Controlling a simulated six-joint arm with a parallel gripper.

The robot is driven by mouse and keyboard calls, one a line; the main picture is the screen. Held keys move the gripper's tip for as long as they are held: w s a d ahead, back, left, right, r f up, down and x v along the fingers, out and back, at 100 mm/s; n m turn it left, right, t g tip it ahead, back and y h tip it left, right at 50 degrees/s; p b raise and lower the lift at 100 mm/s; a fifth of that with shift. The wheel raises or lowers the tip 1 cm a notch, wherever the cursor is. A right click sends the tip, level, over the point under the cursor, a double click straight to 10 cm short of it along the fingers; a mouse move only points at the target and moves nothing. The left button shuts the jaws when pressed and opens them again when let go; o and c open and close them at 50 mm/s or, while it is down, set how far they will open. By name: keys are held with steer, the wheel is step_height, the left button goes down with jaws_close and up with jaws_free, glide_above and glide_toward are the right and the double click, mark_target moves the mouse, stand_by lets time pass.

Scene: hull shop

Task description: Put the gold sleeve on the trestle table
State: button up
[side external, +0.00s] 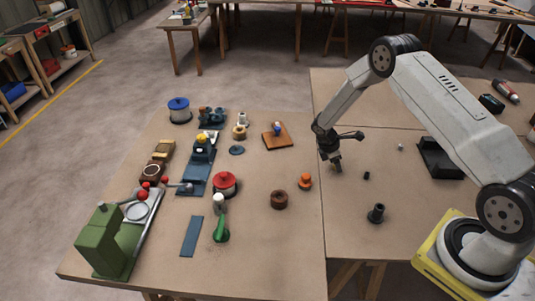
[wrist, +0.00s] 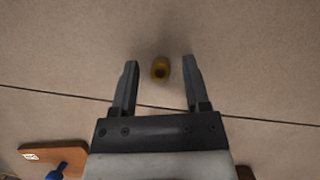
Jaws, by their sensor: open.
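The gold sleeve (wrist: 160,69) is a small ring-like piece with a dark hole, standing on the tan table top (wrist: 250,75). In the wrist view it lies between the tips of my open gripper (wrist: 160,72), with a gap on each side. In the side view my gripper (side external: 334,164) points down just right of the table seam and mostly hides the sleeve. I cannot tell how far the fingertips are above the table. The tan table (side external: 255,260) stands on wooden trestle legs.
A wooden block with a blue-topped tool (side external: 278,136) lies left of my gripper. An orange knob (side external: 305,181), a brown ring (side external: 279,200), a small black cylinder (side external: 366,175) and a dark flanged piece (side external: 376,213) are nearby. A black tray (side external: 440,160) stands right.

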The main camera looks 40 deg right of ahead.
steer(key=v, duration=1.2)
stand_by(0.4)
steer(key=shift+r, duration=0.15)
steer(key=s+a+r+m+t+y, duration=0.2)
steer(key=s+a+r+m, duration=0.3)
steer(key=s+a, duration=0.3)
steer(key=s+a+r+m+t+y, duration=0.2)
steer(key=s+a+r+m, duration=0.3)
steer(key=s+a, duration=0.3)
steer(key=shift+s+r+m+t, duration=0.4)
steer(key=shift+s+m, duration=0.4)
steer(key=shift+s, duration=0.4)
steer(key=shift+a, duration=0.1)
